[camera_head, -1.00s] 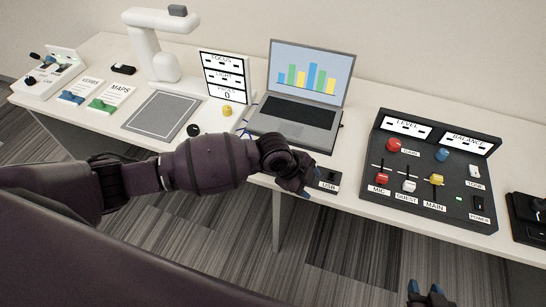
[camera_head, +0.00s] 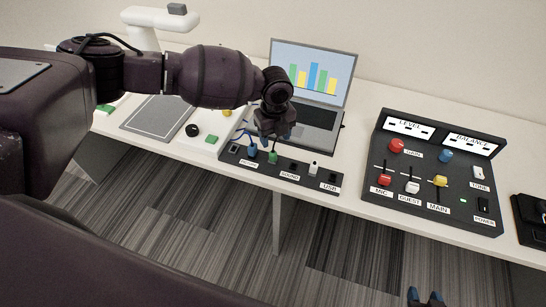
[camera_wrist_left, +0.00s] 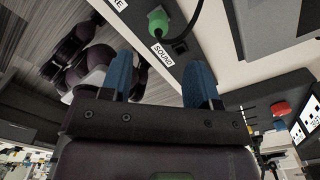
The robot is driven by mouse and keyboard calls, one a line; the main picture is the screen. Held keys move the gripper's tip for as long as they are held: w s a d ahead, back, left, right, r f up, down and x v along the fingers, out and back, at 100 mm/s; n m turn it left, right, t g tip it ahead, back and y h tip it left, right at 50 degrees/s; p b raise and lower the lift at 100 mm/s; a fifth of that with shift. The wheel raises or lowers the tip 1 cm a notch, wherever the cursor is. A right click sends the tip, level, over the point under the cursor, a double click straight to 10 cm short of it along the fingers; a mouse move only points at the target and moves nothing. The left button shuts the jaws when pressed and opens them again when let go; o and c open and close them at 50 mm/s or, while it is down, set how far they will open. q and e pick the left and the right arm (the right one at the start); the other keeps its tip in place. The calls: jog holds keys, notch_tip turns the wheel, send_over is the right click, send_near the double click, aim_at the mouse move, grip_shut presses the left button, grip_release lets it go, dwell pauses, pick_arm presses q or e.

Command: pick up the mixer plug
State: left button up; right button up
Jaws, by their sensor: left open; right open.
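A dark socket strip (camera_head: 230,167) lies along the table's front edge. It carries a blue plug (camera_head: 252,150), a green plug (camera_head: 272,157) and a white plug (camera_head: 314,168); I cannot tell which is the mixer plug. The green plug (camera_wrist_left: 158,21) also shows in the left wrist view, with a dark cable beside it and a SOUND label below. My left gripper (camera_head: 275,137) is open and empty, just above the strip near the green plug. It shows in the left wrist view (camera_wrist_left: 161,62), fingers apart. My right gripper (camera_head: 426,297) is open and empty at the bottom edge.
A laptop (camera_head: 312,90) stands behind the strip. A mixer console (camera_head: 400,208) with knobs and sliders is to the right.

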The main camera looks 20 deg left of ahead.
aim_at(273, 151)
pick_arm(q)
notch_tip(273, 151, down, 3)
jog(key=shift+f, duration=0.1)
jog(key=shift+w+a+f+b, duration=0.1)
jog(key=shift+a+f+b, duration=0.05)
jog(key=shift+f, duration=1.15)
jog(key=shift+a+f+b, duration=0.1)
jog(key=shift+f+b, duration=0.05)
jog(key=shift+f, duration=1.15)
jog(key=shift+c, duration=0.2)
jog(key=c, duration=1)
